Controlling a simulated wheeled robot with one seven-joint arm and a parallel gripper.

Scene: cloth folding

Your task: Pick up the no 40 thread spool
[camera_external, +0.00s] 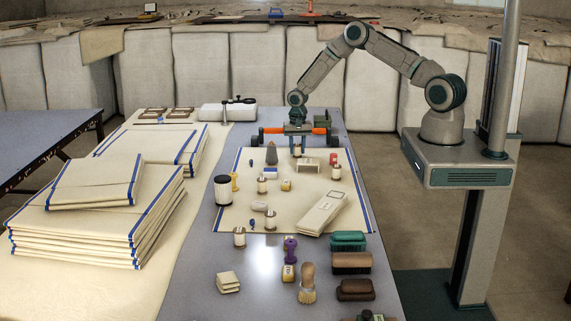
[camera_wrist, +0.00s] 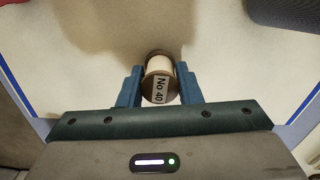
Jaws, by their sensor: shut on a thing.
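The no 40 thread spool (camera_wrist: 161,66) has brown ends, pale thread and a white label reading "No 40". In the wrist view it stands between the two blue fingers of my gripper (camera_wrist: 159,88), which is shut on it. In the external view my gripper (camera_external: 298,150) is at the far part of the cream cloth, pointing down, with the spool (camera_external: 298,149) small and partly hidden between the fingers. I cannot tell whether the spool touches the cloth.
Folded cloth stacks (camera_external: 95,225) stand at left.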

